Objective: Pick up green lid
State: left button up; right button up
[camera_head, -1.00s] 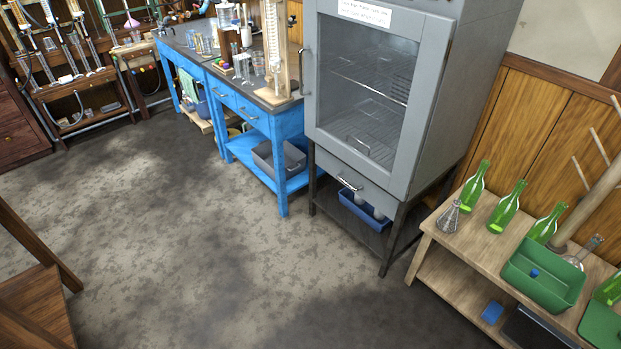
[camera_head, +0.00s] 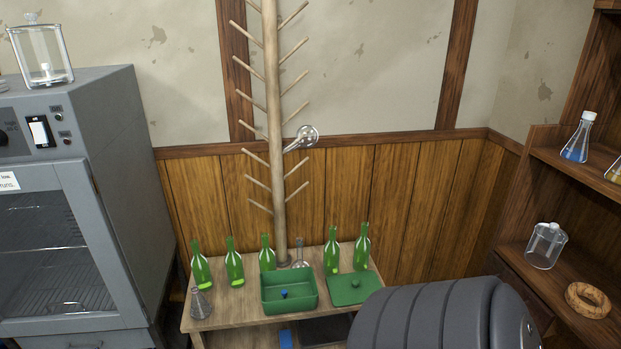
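The green lid (camera_head: 346,292) is a flat green plate with a small knob. It lies on the wooden table (camera_head: 225,318), right of the open green box (camera_head: 289,304), which has a small blue item in it. The lid's lower right part is close to or behind my dark grey ribbed arm link in the picture. Neither gripper shows in the view.
Several green bottles (camera_head: 234,262) stand behind the box and lid. A conical flask (camera_head: 200,303) stands at the table's left. A tall wooden drying rack (camera_head: 275,150) rises behind. A grey oven (camera_head: 75,230) is at left, a wooden shelf (camera_head: 570,170) at right.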

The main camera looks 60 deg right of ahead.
aim_at(349, 289)
jog(key=z, duration=2.25)
